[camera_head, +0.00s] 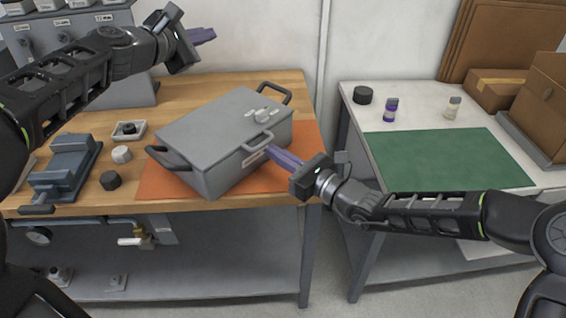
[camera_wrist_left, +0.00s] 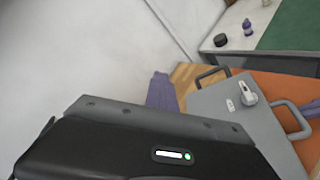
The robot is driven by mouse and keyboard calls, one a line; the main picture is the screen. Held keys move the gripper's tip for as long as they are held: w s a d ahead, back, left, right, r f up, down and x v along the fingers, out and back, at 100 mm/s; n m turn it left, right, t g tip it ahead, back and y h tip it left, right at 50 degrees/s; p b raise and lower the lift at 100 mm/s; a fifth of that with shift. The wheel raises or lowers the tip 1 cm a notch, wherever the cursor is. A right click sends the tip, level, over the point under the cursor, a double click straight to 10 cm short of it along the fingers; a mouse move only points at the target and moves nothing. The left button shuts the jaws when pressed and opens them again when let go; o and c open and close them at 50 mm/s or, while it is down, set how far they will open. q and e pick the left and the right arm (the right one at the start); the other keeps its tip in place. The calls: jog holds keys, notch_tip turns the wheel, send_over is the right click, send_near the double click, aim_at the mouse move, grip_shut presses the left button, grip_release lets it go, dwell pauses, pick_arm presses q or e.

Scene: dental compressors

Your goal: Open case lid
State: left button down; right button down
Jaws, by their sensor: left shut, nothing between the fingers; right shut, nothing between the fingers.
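A grey metal case (camera_head: 203,137) with its lid closed stands at an angle on an orange mat (camera_head: 312,135) on the wooden bench. The lid has a small knob or latch (camera_head: 262,114), and a loop handle (camera_head: 257,142) sits on the front side. Black handles are at the case's two ends. My right gripper (camera_head: 284,158) is shut, its purple fingers right at the case's front side near the loop handle; contact is unclear. My left gripper (camera_head: 203,36) is shut and empty, raised above and behind the case. The case lid also shows in the left wrist view (camera_wrist_left: 222,112).
A blue-grey vise (camera_head: 65,165) and small round pieces lie left of the case. A white table (camera_head: 430,110) with a green mat (camera_head: 440,158), small bottles and cardboard boxes (camera_head: 497,90) stands to the right, across a gap.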

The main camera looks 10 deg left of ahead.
jog(key=shift+r, duration=0.1)
jog(key=shift+r, duration=0.8)
pick_arm(q)
jog(key=c, duration=2.2)
grip_release()
jog(key=c, duration=1.8)
grip_release()
jog(key=shift+o, duration=0.2)
jog(key=v, duration=1.2)
